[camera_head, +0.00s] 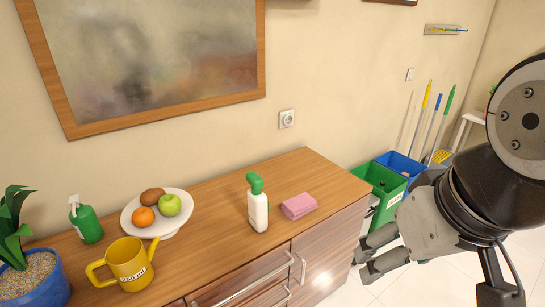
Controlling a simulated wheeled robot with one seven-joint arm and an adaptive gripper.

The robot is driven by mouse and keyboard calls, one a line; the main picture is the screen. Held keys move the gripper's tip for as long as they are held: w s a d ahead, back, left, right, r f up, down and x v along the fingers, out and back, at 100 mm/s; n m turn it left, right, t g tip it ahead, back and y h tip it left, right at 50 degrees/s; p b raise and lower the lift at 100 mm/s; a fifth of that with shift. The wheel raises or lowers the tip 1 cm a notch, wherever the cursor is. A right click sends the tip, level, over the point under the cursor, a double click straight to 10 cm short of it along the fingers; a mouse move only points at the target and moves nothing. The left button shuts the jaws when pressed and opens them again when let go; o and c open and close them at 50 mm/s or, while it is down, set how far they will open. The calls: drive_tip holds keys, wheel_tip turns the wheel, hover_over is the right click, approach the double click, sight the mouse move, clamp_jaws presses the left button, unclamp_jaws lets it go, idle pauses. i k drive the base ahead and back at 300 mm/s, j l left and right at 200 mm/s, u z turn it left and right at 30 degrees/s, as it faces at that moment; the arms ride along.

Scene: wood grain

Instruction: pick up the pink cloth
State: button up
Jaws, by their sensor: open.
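The pink cloth (299,206) lies folded on top of the wooden cabinet (226,240), near its right end. My gripper (361,266) is at the right, in front of the cabinet's right end and lower in the picture than the cloth. It is open and empty, with its fingers pointing left. A clear gap shows between the fingers and the cloth. Nothing hides the cloth.
A white spray bottle with a green top (257,205) stands just left of the cloth. Further left are a fruit plate (129,217), a yellow watering can (127,265), a green dispenser (86,222) and a potted plant (38,281). Green (384,189) and blue bins stand beyond the cabinet.

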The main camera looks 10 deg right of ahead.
sight(294, 208)
drive_tip(key=u, duration=1.05)
drive_tip(key=z, duration=1.05)
drive_tip(key=i+j+u, duration=0.15)
drive_tip(key=i+u, duration=0.15)
drive_tip(key=i, duration=0.15)
drive_tip(key=i+u, duration=0.35)
drive_tip(key=i, duration=0.05)
